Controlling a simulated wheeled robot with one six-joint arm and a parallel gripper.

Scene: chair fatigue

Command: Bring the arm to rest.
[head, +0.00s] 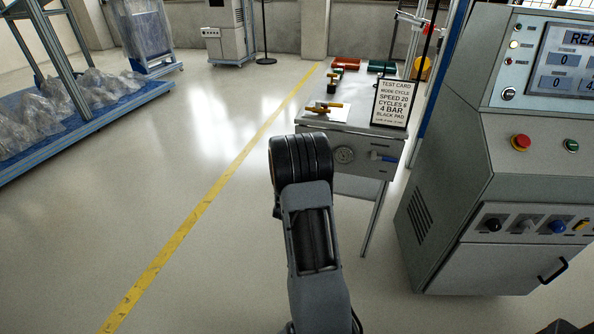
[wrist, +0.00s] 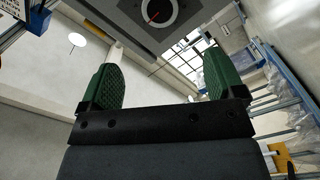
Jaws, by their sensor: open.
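My arm rises from the bottom middle of the head view, bent at a thick black joint in front of the grey bench (head: 345,157). My gripper's fingers are hidden in the head view. In the wrist view my gripper (wrist: 162,85) shows two green ridged pads set wide apart. The gap between them is empty. A round dial gauge (wrist: 160,10) on a grey panel is beyond the fingertips in that view.
A grey control cabinet (head: 450,200) with a red button (head: 521,141) stands at right. A test card (head: 391,102) stands on the bench, with red and green trays (head: 346,63) behind. A blue-framed platform (head: 60,130) holds wrapped items at left. Open floor with a yellow line (head: 200,210) lies between.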

